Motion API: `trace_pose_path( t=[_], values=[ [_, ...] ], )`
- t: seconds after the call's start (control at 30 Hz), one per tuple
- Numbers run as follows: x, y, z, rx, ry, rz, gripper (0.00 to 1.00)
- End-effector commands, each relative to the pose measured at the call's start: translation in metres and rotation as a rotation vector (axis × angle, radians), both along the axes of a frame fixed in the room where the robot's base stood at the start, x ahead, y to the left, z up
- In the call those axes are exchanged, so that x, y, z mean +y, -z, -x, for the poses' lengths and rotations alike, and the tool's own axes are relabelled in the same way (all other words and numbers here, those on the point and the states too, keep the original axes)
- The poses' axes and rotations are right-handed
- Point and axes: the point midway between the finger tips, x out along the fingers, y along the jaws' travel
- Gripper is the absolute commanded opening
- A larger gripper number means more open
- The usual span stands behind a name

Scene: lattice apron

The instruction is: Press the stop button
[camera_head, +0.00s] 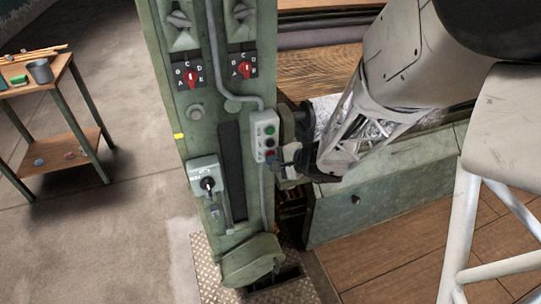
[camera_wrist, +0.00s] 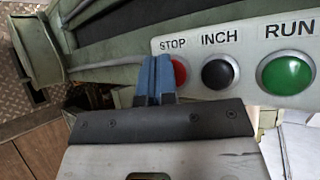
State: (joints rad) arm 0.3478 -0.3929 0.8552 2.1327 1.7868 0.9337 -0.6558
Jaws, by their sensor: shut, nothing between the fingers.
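The control box (camera_wrist: 195,45) is pale grey with a row of three labelled buttons. The red stop button (camera_wrist: 179,73) is at the left end, under the word STOP. My gripper (camera_wrist: 156,62) is shut and empty, its blue fingers side by side. The fingers overlap the left part of the stop button in the wrist view; whether they touch it I cannot tell. In the head view the box (camera_head: 258,137) is on a green column, with the red button (camera_head: 269,154) lowest and my gripper (camera_head: 280,162) just right of it.
The black INCH button (camera_wrist: 219,73) sits close beside the stop button, then the green RUN button (camera_wrist: 286,74). The green column (camera_head: 165,75) carries red rotary selectors (camera_head: 192,77) and a grey switch box (camera_head: 206,180). A small table (camera_head: 50,85) stands at left.

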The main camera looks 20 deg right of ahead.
Motion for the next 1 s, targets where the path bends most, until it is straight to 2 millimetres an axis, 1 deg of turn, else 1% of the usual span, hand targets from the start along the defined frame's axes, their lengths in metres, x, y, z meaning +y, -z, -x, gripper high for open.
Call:
trace_pose_path(
  t=[0.3,0.7,1.0],
  values=[
    [0.000,0.000,0.001,0.000,0.000,0.000,0.00],
    [0.000,0.000,0.016,0.000,0.000,0.000,0.00],
    [0.000,0.000,0.018,0.000,0.000,0.000,0.00]
  ],
)
